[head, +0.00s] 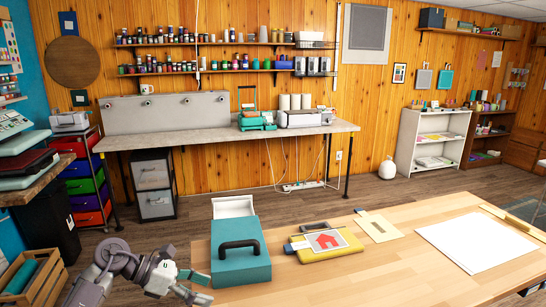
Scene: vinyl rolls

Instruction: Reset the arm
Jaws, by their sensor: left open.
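My left gripper (200,288) shows at the bottom left of the head view, on the end of my grey left arm (122,262). Its jaws are apart, with nothing between them. It is at the left end of the wooden table (330,283), just left of and in front of a teal box with a black handle (243,264). I cannot tell whether it touches the table. My right arm and gripper are not in view.
On the table, a yellow pad with a red house card (326,243), a cream card (379,226) and a large white sheet (480,240) lie right of the box. A wooden crate (35,277) stands at the lower left. The table's front middle is clear.

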